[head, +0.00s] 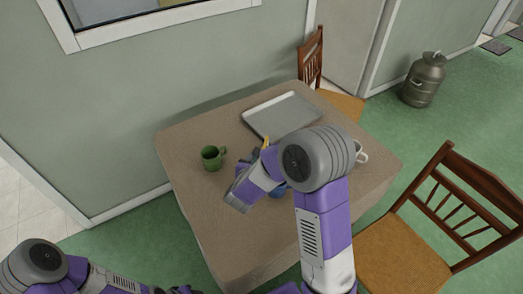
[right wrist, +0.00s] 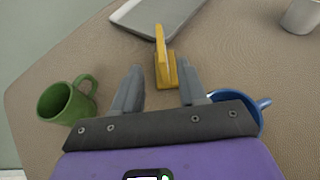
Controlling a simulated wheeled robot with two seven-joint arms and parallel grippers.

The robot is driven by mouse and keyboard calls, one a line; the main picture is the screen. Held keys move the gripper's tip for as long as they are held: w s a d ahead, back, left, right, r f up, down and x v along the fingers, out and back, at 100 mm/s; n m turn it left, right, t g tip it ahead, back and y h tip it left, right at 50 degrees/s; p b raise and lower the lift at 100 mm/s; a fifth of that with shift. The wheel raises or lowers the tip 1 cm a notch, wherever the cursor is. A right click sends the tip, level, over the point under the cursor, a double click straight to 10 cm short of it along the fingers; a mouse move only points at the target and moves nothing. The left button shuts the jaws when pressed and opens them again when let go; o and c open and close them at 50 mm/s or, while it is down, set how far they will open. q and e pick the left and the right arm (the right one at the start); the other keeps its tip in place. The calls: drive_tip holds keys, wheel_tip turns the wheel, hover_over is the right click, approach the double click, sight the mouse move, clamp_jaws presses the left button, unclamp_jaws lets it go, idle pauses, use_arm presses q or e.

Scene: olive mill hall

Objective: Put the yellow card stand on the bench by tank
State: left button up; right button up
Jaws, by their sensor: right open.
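The yellow card stand (right wrist: 163,68) stands upright on the cloth-covered table, close to the edge of the grey tray. In the head view only a small yellow part of it (head: 266,142) shows behind my right arm. My right gripper (right wrist: 158,88) is open, its two fingers pointing at the stand, one to each side of its line. The stand appears just beyond or between the fingertips; I cannot tell which. My left gripper (head: 180,289) is barely in view at the bottom edge, its fingers not clear. I cannot make out a bench by a tank.
On the table (head: 200,215) are a green mug (head: 212,157), a blue mug (right wrist: 262,106) beside my right gripper, a grey tray (head: 283,113) and a white cup (head: 361,155). Chairs stand behind (head: 312,60) and right (head: 405,255). A metal can (head: 424,80) stands on the floor.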

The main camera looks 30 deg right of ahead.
drive_tip(key=shift+v, duration=0.95)
drive_tip(key=m+g+y+p, duration=0.7)
drive_tip(key=m+p, duration=0.6)
drive_tip(key=m, duration=2.2)
hover_over(265, 145)
drive_tip(key=s+a, duration=0.1)
drive_tip(key=a, duration=0.1)
drive_tip(key=shift+s+d+r+g+h, duration=0.2)
drive_tip(key=shift+r+g+h, duration=0.15)
drive_tip(key=shift+g, duration=0.25)
drive_tip(key=shift+w+m, duration=0.25)
drive_tip(key=shift+m, duration=0.05)
drive_tip(key=shift+w+d+f, duration=0.1)
drive_tip(key=shift+f, duration=0.2)
drive_tip(key=x, duration=0.7)
drive_tip(key=shift+d+b, duration=0.1)
drive_tip(key=shift+b, duration=0.25)
drive_tip(key=shift+r, duration=0.1)
